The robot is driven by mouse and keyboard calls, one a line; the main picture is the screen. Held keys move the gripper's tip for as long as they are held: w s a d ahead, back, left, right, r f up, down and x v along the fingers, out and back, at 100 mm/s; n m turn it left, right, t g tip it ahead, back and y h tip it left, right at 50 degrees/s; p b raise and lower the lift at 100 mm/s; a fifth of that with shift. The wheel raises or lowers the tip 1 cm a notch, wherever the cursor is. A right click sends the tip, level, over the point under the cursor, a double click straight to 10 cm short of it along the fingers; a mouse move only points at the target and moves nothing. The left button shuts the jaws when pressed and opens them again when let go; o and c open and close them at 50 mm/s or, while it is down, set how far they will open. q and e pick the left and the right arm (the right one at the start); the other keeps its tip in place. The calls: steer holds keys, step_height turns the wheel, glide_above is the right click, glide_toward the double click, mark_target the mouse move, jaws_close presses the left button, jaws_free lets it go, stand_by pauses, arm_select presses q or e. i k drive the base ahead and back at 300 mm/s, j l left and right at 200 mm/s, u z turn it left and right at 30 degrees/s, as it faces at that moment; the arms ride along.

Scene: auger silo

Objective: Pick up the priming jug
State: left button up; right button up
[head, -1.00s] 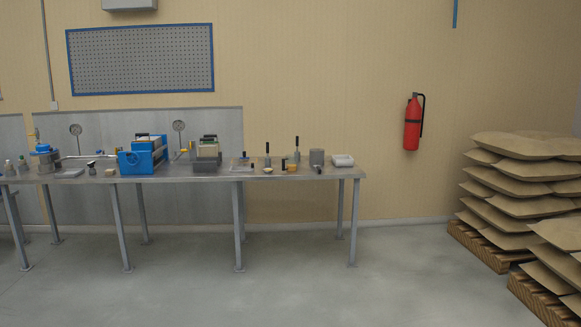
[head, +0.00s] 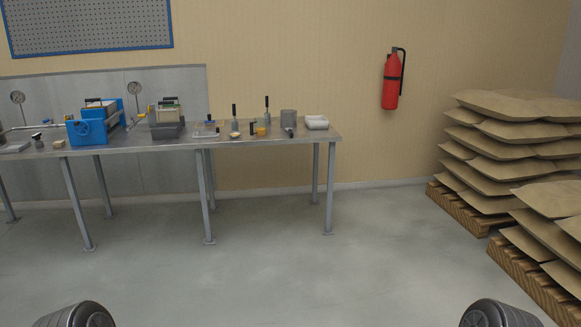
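A grey cylindrical vessel (head: 288,118), which looks like the priming jug, stands upright near the right end of the metal workbench (head: 190,142). It is small in the head view, and I cannot make out a spout or handle for certain. A small dark item sits at its front base. Neither of my grippers is in view; only rounded dark parts of my own arms show at the bottom left and bottom right edges. The bench is some distance ahead across open floor.
Stacked brown sacks (head: 510,150) on pallets (head: 458,208) occupy the right. The grey floor (head: 270,275) before the bench is clear.

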mark_target(260, 122)
steer(key=i+l, duration=0.2)
steer(key=i, duration=0.9)
steer(key=i+l+z, duration=0.15)
steer(key=i, duration=0.95)
steer(key=i+l+u, duration=0.1)
steer(key=i+u, duration=0.35)
steer(key=i+l+u, duration=0.2)
steer(key=u, duration=0.25)
steer(key=i+l+u, duration=0.65)
steer(key=l+u, duration=0.2)
steer(key=i+l+u, duration=0.25)
steer(key=l, duration=0.15)
steer(key=l+u, duration=0.25)
steer(key=l, duration=0.1)
